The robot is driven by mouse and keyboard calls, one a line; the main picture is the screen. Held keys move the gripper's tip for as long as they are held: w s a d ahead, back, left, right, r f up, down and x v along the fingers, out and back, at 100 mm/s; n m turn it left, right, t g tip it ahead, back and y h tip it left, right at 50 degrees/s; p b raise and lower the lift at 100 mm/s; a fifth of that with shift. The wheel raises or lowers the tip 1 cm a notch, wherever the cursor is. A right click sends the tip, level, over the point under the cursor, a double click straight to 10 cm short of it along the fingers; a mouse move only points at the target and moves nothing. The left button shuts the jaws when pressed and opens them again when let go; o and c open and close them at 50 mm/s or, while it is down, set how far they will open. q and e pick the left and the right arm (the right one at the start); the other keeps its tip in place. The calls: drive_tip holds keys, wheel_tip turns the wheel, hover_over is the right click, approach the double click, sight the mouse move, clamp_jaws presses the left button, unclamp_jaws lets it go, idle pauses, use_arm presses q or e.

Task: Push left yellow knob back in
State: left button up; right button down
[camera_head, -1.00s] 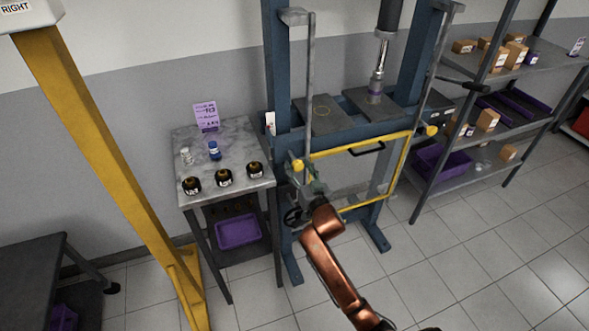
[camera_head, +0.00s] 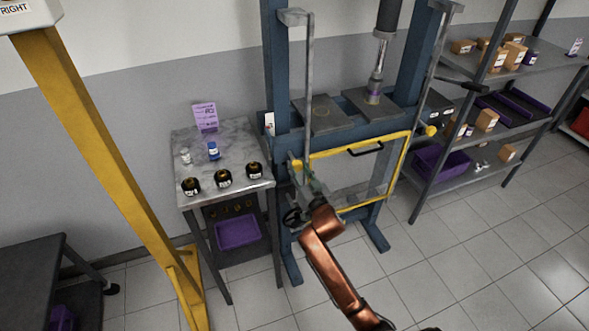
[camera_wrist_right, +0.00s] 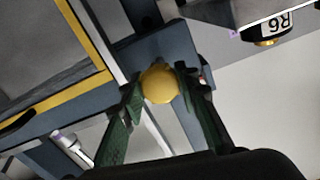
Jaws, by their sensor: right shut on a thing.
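The left yellow knob (camera_head: 297,165) sits on the left upright of the blue press frame (camera_head: 269,62). In the right wrist view the knob (camera_wrist_right: 160,84) is a round yellow ball between the two green fingers. My right gripper (camera_head: 309,184) is at the knob, and it also shows in the right wrist view (camera_wrist_right: 161,92), shut on the knob with a finger on each side. A second yellow knob (camera_head: 430,131) is on the right upright. My left gripper is not in view.
A yellow-framed clear guard (camera_head: 409,150) with a dark handle is right of the knob. A side table (camera_head: 232,137) with several black-and-gold jars stands to the left. Shelves (camera_head: 455,181) stand at the right. The floor in front is clear.

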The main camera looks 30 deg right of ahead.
sight(294, 160)
drive_tip(key=shift+p+x, duration=0.35)
drive_tip(key=shift+x, duration=1.2)
drive_tip(key=c, duration=1.5)
unclamp_jaws()
drive_tip(key=shift+o, duration=0.2)
drive_tip(key=v, duration=1.2)
drive_tip(key=shift+a, duration=0.1)
